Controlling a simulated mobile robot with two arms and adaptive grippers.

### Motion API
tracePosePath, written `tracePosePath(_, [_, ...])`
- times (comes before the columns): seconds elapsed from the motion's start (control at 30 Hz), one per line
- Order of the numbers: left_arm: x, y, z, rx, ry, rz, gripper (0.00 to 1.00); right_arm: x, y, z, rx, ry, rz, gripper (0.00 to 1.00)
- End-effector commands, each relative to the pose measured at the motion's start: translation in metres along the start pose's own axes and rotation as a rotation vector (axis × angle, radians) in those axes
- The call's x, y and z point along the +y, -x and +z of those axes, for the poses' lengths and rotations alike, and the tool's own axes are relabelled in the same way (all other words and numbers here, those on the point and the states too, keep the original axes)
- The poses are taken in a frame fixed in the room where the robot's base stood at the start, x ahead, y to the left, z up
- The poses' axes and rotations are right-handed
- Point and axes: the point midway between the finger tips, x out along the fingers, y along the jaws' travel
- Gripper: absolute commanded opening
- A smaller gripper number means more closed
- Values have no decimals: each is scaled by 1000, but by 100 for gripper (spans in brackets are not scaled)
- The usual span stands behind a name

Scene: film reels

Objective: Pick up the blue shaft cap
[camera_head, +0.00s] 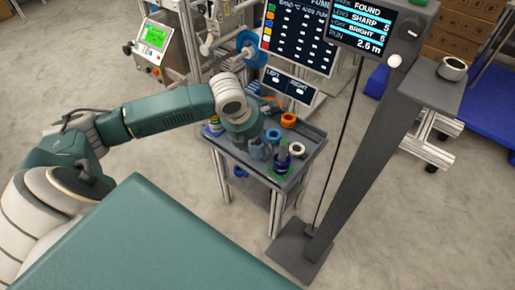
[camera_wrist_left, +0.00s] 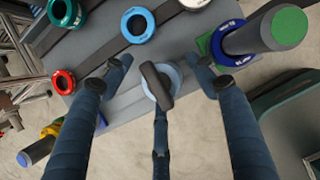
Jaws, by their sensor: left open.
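A light blue round piece with a dark bar across its top, which looks like the blue shaft cap (camera_wrist_left: 174,72), sits at the middle of the left wrist view. My left gripper (camera_wrist_left: 161,90) is open, with its dark blue fingers spread around this piece. I cannot tell whether any finger touches it. In the head view my left gripper (camera_head: 259,150) points down over the grey cart, and its fingers largely hide the cap. My right gripper is not in view.
The cart (camera_head: 318,143) holds an orange ring (camera_head: 288,120), a white ring (camera_head: 297,150) and others. A green-topped dark shaft (camera_wrist_left: 289,26) stands close right, a blue-topped shaft (camera_wrist_left: 38,152) at lower left. A grey post (camera_head: 352,150) rises right of the cart.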

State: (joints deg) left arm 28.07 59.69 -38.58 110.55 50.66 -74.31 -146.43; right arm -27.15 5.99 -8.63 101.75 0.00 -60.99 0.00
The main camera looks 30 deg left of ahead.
Motion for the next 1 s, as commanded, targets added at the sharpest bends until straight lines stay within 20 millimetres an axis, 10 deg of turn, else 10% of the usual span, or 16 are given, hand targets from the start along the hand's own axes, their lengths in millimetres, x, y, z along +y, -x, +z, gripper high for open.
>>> tracePosePath(0.27, [0,-3,0,0,0,0,59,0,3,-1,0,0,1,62])
tracePosePath(0.53, [0,-2,0,-1,1,0,8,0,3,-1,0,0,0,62])
tracePosePath(1.0, [0,4,4,-4,0,0,7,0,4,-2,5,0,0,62])
